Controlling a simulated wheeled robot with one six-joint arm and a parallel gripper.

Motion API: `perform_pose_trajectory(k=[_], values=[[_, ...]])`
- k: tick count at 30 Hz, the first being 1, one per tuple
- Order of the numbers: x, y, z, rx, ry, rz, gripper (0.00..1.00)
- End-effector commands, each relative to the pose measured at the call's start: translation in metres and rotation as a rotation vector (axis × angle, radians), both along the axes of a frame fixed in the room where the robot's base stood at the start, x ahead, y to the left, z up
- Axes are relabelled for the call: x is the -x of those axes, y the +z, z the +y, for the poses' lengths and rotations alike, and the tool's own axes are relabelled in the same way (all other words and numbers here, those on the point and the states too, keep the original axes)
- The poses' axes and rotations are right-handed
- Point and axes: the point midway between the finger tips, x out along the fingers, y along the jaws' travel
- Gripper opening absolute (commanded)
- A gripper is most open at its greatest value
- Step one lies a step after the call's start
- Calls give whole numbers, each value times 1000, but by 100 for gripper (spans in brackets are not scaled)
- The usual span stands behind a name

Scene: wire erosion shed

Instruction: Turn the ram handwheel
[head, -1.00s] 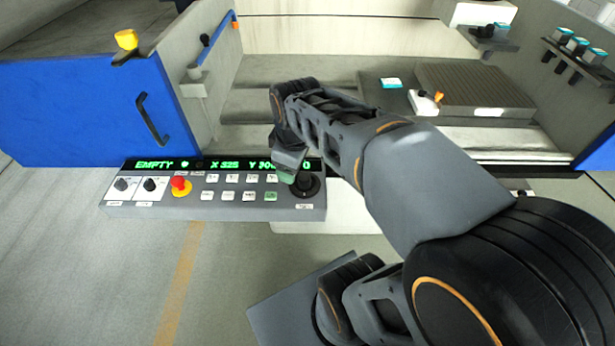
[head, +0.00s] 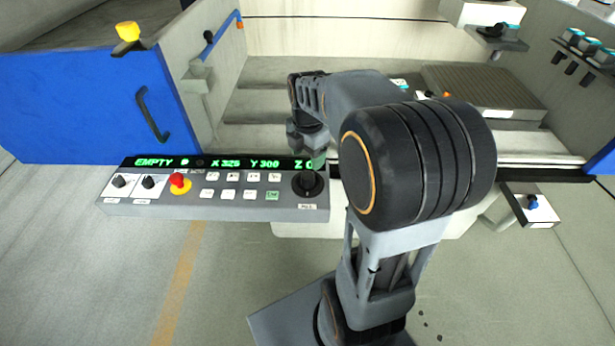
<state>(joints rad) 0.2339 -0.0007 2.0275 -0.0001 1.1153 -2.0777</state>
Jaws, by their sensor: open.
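A black round handwheel (head: 308,185) sits at the right end of the grey control panel, with a small label below it. I take it to be the ram handwheel; its label is too small to read. My gripper (head: 319,160) hangs above the panel's right end, just behind and slightly right of the handwheel in the picture. Its jaws are open and hold nothing that I can see. Part of the gripper is hidden behind my arm, and I cannot tell whether it touches the panel.
The control panel (head: 225,209) carries a green display reading EMPTY, X, Y and Z, a red stop button (head: 177,180), white keys and two black switches. A blue door (head: 80,110) stands at left. A small shelf with a blue knob (head: 532,202) is at right.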

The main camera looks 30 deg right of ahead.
Motion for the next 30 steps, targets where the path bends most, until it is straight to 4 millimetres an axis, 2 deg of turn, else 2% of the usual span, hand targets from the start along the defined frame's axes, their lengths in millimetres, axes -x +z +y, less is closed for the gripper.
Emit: perform_pose_trajectory(k=[1, 6, 13, 20, 29, 30], values=[[1, -12, 0, -1, 0, 4, 65], [1, -43, 0, -1, -1, 4, 65], [0, -72, 0, 0, -1, 2, 65], [0, -84, 0, 0, -2, 0, 65], [0, -85, 0, 0, -2, -1, 65], [0, -85, 0, 0, -2, -1, 62]])
